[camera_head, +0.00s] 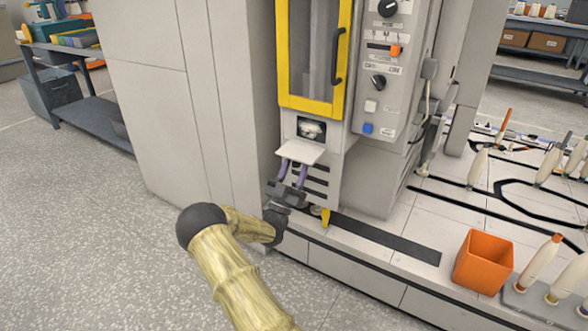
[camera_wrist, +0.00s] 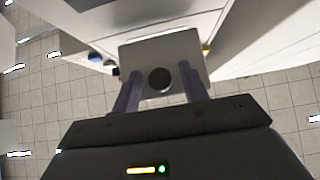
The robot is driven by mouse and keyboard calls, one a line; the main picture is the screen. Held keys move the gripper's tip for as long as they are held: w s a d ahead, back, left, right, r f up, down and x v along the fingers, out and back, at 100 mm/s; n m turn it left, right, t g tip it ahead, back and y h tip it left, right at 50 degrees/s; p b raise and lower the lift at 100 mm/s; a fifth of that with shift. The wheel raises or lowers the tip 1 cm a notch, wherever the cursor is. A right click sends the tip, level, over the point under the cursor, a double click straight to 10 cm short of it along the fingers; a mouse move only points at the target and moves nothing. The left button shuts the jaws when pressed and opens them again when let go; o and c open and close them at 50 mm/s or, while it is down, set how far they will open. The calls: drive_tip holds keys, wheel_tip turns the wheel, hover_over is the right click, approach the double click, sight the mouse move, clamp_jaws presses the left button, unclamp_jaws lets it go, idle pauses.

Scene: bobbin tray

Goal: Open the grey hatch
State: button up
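The grey hatch (camera_head: 299,151) is a light flat flap on the machine front, below the yellow-framed door. It sticks outward below a small opening (camera_head: 311,128), whose inside is partly visible. In the wrist view the hatch plate (camera_wrist: 190,50) faces me and carries a round dark knob (camera_wrist: 160,78). My gripper (camera_head: 292,168) is just below the flap. Its two purple-grey fingers are spread, one on each side of the knob, as the wrist view (camera_wrist: 158,85) shows. Gaps remain between the fingers and the knob. Whether the fingertips touch the plate, I cannot tell.
The yellow-framed door (camera_head: 341,60) stands above, with a control panel (camera_head: 382,70) at its right. An orange bin (camera_head: 483,262) and several bobbins stand at the right. Open floor (camera_head: 90,230) lies at the left.

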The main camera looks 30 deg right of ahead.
wheel_tip(320, 180, down, 20)
drive_tip(key=w+d+b, duration=0.1)
drive_tip(key=d+b, duration=0.1)
drive_tip(key=b, duration=1.3)
drive_tip(key=shift+d+b, duration=0.15)
drive_tip(key=shift+b, duration=0.25)
idle(1.2)
idle(0.5)
drive_tip(key=p+v, duration=0.7)
drive_tip(key=v, duration=1)
drive_tip(key=shift+s+f, duration=0.1)
